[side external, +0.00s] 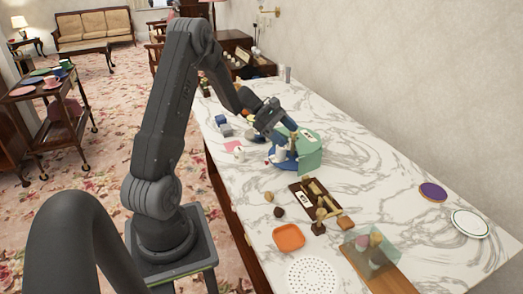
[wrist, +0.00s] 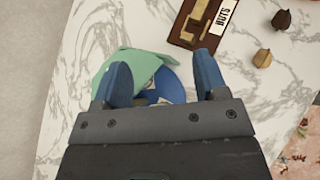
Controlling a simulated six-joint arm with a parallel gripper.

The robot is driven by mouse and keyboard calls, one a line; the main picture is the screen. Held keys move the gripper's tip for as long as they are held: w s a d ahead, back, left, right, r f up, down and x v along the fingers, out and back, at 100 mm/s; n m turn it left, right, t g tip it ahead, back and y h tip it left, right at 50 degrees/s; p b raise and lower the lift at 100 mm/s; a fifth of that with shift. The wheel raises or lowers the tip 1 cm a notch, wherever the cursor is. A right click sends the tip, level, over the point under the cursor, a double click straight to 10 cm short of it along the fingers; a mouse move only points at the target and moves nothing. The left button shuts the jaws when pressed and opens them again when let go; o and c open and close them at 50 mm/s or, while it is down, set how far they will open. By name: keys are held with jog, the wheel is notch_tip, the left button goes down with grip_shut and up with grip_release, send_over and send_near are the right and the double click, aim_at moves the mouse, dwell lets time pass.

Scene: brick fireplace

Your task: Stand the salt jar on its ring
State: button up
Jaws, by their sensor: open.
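My gripper (side external: 283,138) is open above the back part of the marble counter. In the wrist view its two blue fingers (wrist: 160,64) are spread wide. A blue round tray (side external: 285,165) lies below it, and its blue surface shows between the fingers in the wrist view (wrist: 168,80). A small white object (side external: 280,153), possibly the salt jar, is on the tray close under the gripper; whether it is upright is unclear. A green angular panel (side external: 310,152) stands beside it, and also shows at the left finger in the wrist view (wrist: 136,66). I cannot make out the ring.
A dark wooden tray labelled BUTS (wrist: 196,22) lies in front of the blue tray. Dark and tan knobs (wrist: 281,19) are beside it. A white item (side external: 239,152) sits by a pink square. An orange dish (side external: 289,237) is nearer.

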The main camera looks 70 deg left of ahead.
jog(key=s+d+r+m+g+y, duration=0.1)
jog(key=s+d+r+m+g, duration=0.1)
jog(key=d+r+m, duration=0.5)
jog(key=s+d+r+m+g+y, duration=0.2)
jog(key=s+d+r+m, duration=0.15)
jog(key=d, duration=0.75)
jog(key=s+d+r+m+t+y, duration=0.1)
jog(key=s+d+r+m+y, duration=0.1)
jog(key=s+d+m, duration=0.2)
jog(key=s+d+r+m+t+y, duration=0.1)
jog(key=s+d+r+m+y, duration=0.1)
jog(key=s+m, duration=0.6)
jog(key=s+d+y, duration=0.1)
jog(key=s+d, duration=0.1)
jog(key=shift+d+r, duration=0.35)
jog(key=shift+d, duration=0.05)
jog(key=shift+m, duration=0.25)
